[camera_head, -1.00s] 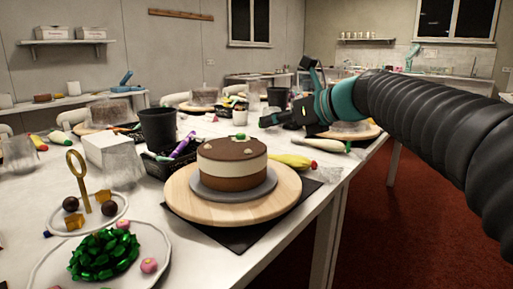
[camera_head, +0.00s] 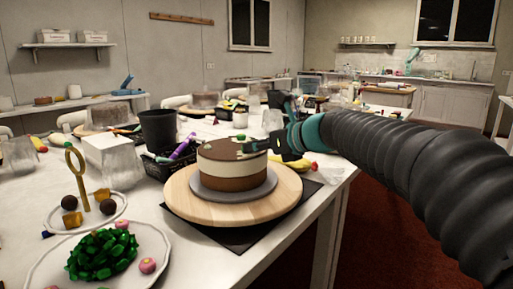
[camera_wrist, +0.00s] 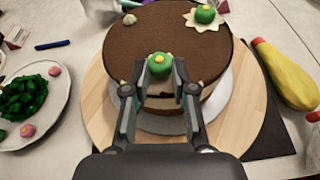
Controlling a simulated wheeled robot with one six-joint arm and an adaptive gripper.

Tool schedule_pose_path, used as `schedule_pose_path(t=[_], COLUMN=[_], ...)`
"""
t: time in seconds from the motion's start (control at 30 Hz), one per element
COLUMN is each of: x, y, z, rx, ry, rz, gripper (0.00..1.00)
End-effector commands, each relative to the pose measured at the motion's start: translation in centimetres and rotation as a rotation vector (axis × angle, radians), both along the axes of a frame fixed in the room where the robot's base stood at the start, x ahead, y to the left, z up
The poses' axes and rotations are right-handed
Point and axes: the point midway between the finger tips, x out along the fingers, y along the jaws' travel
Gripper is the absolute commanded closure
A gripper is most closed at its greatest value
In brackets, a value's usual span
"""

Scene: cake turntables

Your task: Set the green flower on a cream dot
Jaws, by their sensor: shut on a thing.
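A round cake with a chocolate-brown top (camera_wrist: 185,45) and a cream band round its side (camera_head: 218,169) stands on a grey board on a wooden turntable (camera_head: 185,207). My gripper (camera_wrist: 160,86) is over the near part of the cake top, shut on a green flower (camera_wrist: 159,65) with a yellow centre. Whether this flower touches the cake is unclear. A second green flower (camera_wrist: 205,13) sits on a larger cream star at the far right.
A plate with a green heap (camera_head: 103,254) and pink sweets stands front left. A yellow piping bag (camera_wrist: 287,73) lies right of the turntable. A black tub (camera_head: 158,130) and a dark basket with a purple tube (camera_head: 183,147) stand behind the cake.

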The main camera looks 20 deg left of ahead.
Motion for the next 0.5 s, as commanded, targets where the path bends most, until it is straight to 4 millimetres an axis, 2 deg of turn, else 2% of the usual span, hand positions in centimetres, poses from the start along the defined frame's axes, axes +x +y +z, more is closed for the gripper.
schedule_pose_path(t=[0.17, 0.2, 0.3, 0.5], x=[-0.01, -0.01, 0.0, 0.0], y=[0.01, 0.01, 0.0, 0.01], z=[-0.28, -0.3, -0.23, -0.25], rx=[0.0, 0.0, 0.0, 0.0], ry=[0.001, 0.001, 0.0, 0.0], rz=[0.0, 0.0, 0.0, 0.001], gripper=[0.88, 0.72, 0.47, 0.46])
